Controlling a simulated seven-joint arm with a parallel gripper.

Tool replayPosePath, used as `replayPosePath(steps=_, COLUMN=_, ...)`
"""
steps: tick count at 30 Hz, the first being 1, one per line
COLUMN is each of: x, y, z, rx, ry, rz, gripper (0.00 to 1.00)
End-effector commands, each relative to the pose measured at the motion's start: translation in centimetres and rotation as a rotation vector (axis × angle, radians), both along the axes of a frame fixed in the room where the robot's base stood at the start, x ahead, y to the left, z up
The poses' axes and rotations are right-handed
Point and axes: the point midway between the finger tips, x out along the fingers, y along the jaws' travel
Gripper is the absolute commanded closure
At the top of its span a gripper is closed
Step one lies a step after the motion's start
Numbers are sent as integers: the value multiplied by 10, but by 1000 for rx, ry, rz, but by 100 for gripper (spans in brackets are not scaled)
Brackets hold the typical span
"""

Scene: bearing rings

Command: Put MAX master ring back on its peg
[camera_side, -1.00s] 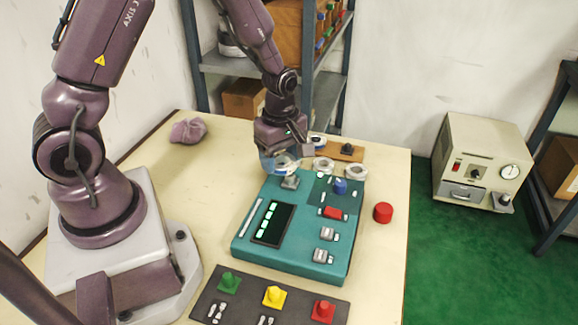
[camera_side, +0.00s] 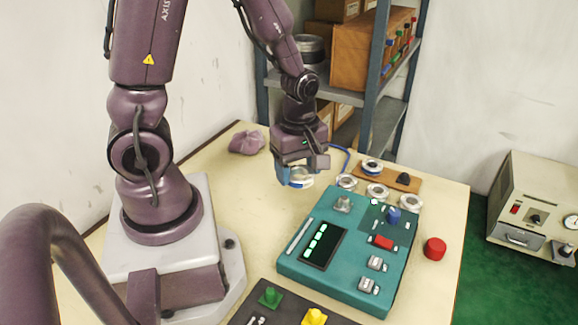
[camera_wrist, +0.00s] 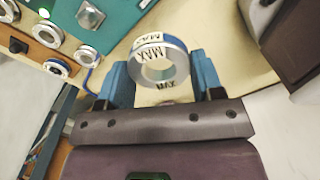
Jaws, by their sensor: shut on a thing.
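The MAX master ring (camera_wrist: 162,68), silver with white "MAX" labels, is between the two blue fingers of my gripper (camera_wrist: 160,85), which is shut on it. In the side view, my gripper (camera_side: 296,176) holds the ring (camera_side: 300,177) above the table, behind and left of the teal gauge station (camera_side: 300,268). A wooden board (camera_side: 387,173) stands right of the gripper at the table's back. It carries a silver ring with a dark centre (camera_side: 372,166) and a black knob-like piece (camera_side: 403,178).
Silver rings (camera_side: 347,182) (camera_side: 377,191) (camera_side: 411,202) lie in a row between board and station. The station has a grey post (camera_side: 342,204) and a blue knob (camera_side: 393,215). A blue cable (camera_side: 346,155) curves near the board. A crumpled cloth (camera_side: 247,142) lies left; a red cylinder (camera_side: 434,248), right.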

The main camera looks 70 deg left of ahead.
Motion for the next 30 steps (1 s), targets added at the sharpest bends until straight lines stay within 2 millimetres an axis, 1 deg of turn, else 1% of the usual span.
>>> replayPosePath(steps=1, x=18, y=8, z=-7, rx=0, ry=3, rz=10, gripper=76)
replayPosePath(steps=5, x=68, y=25, z=-23, rx=0, ry=2, rz=15, gripper=76)
replayPosePath(steps=6, x=83, y=29, z=-28, rx=-2, ry=3, rz=15, gripper=76)
replayPosePath(steps=12, x=153, y=50, z=-56, rx=-1, ry=2, rz=14, gripper=76)
replayPosePath(steps=15, x=184, y=59, z=-69, rx=-1, ry=2, rz=12, gripper=76)
replayPosePath(steps=21, x=239, y=72, z=-91, rx=0, ry=1, rz=4, gripper=76)
replayPosePath(steps=24, x=262, y=77, z=-98, rx=0, ry=0, rz=0, gripper=76)
replayPosePath(steps=28, x=288, y=81, z=-98, rx=-1, ry=0, rz=-9, gripper=76)
replayPosePath(steps=30, x=300, y=81, z=-92, rx=-1, ry=-1, rz=-15, gripper=76)
